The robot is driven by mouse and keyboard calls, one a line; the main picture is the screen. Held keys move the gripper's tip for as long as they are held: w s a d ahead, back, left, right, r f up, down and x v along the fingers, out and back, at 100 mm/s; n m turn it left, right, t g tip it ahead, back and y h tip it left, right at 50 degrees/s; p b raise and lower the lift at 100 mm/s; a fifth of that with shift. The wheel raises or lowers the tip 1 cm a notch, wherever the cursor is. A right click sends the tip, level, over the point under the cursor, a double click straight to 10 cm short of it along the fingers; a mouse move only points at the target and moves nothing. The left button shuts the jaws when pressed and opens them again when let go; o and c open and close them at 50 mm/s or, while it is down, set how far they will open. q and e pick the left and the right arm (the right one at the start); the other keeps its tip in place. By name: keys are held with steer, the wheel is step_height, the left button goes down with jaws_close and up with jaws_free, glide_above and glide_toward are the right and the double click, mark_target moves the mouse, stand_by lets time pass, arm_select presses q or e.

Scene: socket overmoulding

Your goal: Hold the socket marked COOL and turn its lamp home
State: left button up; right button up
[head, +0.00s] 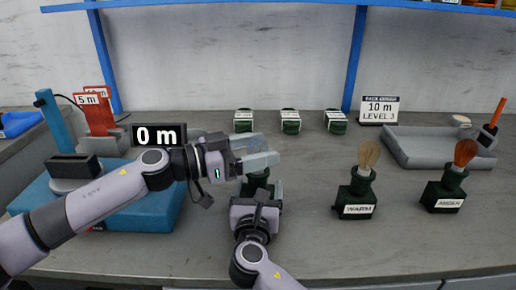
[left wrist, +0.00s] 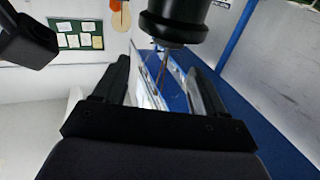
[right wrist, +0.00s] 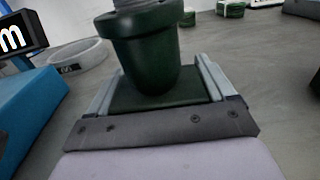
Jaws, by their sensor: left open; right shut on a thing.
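A dark green socket (head: 257,181) stands at the middle of the bench, partly covered by my grippers; its label is hidden. My right gripper (head: 262,190) is shut on it from the front. The right wrist view shows this socket body (right wrist: 155,65) between the fingers. My left gripper (head: 265,152) is open above the socket, coming from the left. Its fingers (left wrist: 165,88) are apart, with a dark round socket neck at the top of the left wrist view. A faint bluish clear shape, likely the lamp, shows near the fingers; its seating cannot be told.
Sockets marked WARM (head: 356,196) and AMBER (head: 445,193) stand to the right, with lamps. Several green-banded pieces line the back. A grey tray (head: 415,150) lies at the back right. A blue block (head: 150,212), a "0 m" display (head: 158,135) and red signs are on the left.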

arm_select(q)
steer(key=shift+w+d, duration=0.1)
steer(key=shift+d, duration=0.05)
steer(key=shift+c, duration=0.3)
steer(key=c, duration=1)
steer(key=shift+m+g, duration=0.4)
steer(key=shift+g, duration=0.2)
steer(key=shift+m+g+h, duration=0.6)
steer(key=shift+m+g, duration=0.7)
steer(key=shift+g, duration=0.7)
steer(key=shift+m+g, duration=1.1)
steer(key=shift+g, duration=0.6)
steer(key=shift+r+m+g, duration=0.1)
steer(key=shift+m+g, duration=0.3)
steer(key=shift+g, duration=0.2)
steer(key=o, duration=1.1)
steer(key=shift+c, duration=0.2)
